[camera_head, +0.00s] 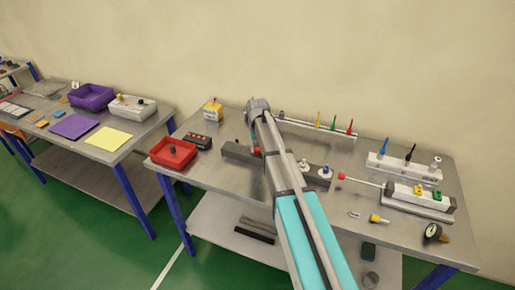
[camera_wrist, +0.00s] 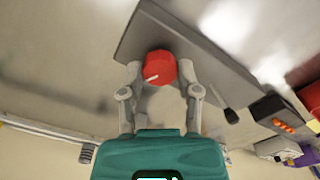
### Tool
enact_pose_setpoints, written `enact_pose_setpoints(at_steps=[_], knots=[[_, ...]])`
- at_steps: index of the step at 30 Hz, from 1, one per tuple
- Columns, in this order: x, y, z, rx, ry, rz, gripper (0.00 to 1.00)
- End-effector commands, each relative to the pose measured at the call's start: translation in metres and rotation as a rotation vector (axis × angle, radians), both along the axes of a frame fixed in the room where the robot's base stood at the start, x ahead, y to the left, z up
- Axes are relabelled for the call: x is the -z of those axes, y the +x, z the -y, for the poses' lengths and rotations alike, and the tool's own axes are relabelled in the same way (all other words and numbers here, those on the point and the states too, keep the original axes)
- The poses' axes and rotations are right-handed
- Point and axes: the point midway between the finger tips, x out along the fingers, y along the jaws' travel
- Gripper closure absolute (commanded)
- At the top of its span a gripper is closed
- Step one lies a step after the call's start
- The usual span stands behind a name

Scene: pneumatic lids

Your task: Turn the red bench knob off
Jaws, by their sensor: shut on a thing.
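The red bench knob (camera_wrist: 160,62) is a round red dial with a white pointer line, on a dark grey bar (camera_wrist: 210,66) in the wrist view. The line points down and to the left in that picture. My gripper (camera_wrist: 160,72) is shut on the knob, one finger on each side of it. In the head view only a bit of the red knob (camera_head: 257,150) shows beside my arm, on the grey bar (camera_head: 238,152). My fingers are hidden there behind the arm.
A black lever (camera_wrist: 230,115) sticks out from the bar. A red tray (camera_head: 160,154) and a button box (camera_head: 197,141) stand left of the bar.

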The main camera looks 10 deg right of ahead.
Motion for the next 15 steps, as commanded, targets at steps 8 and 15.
enact_pose_setpoints(at_steps=[8, 15], knots=[[0.0004, -0.0017, -0.0004, 0.205, 0.001, -0.003, 1.00], [0.0004, -0.0019, -0.0004, 0.297, 0.000, -0.003, 1.00]])
